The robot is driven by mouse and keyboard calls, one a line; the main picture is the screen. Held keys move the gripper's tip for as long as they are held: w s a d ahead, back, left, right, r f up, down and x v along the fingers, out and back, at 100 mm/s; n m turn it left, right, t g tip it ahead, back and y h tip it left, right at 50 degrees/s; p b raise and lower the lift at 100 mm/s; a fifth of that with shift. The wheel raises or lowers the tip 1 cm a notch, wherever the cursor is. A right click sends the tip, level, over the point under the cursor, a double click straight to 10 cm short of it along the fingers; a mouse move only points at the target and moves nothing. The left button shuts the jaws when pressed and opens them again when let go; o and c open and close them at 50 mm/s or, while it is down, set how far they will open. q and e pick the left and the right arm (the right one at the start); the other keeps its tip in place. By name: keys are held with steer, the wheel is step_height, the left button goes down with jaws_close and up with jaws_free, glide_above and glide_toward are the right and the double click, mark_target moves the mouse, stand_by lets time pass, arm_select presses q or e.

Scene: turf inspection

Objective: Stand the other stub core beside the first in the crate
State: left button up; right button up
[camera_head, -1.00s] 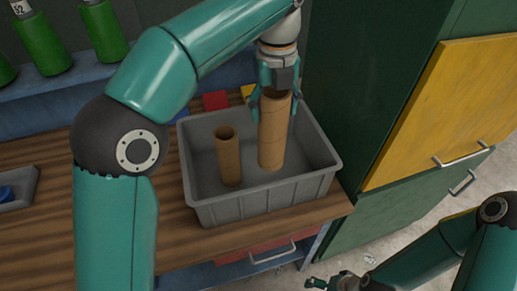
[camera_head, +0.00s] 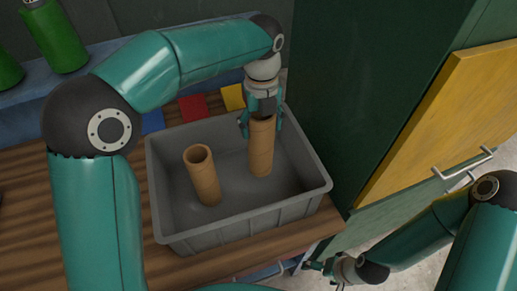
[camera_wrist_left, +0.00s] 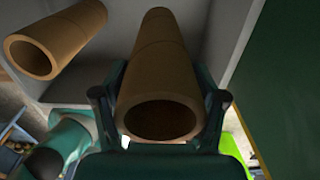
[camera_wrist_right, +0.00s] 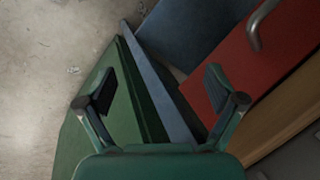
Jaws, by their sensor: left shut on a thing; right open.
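Two brown cardboard stub cores are upright in the grey crate (camera_head: 235,229). The first core (camera_head: 204,182) stands by itself in the left part of the crate and also shows in the left wrist view (camera_wrist_left: 60,40). The other core (camera_head: 261,150) is to its right, with a gap between them. My left gripper (camera_head: 260,122) comes down from above and is shut on the upper end of this core, which shows between the fingers in the left wrist view (camera_wrist_left: 160,85). I cannot tell whether its base touches the crate floor. My right gripper (camera_wrist_right: 158,92) is open and empty, low at the right.
The crate stands on a wooden bench top (camera_head: 110,235). Blue, red (camera_head: 193,107) and yellow squares lie behind it. Green bottles (camera_head: 55,40) stand at the back left. A green cabinet with a yellow door (camera_head: 440,120) rises close on the right.

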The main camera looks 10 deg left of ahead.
mark_target(261, 149)
arm_select(q)
step_height(261, 149, down, 9)
steer(key=shift+s+d+r+p, duration=0.1)
steer(key=shift+s+r+p, duration=0.1)
steer(key=shift+p, duration=0.1)
steer(key=o, duration=1.8)
steer(key=shift+f, duration=0.1)
step_height(261, 149, up, 12)
steer(key=shift+r, duration=0.15)
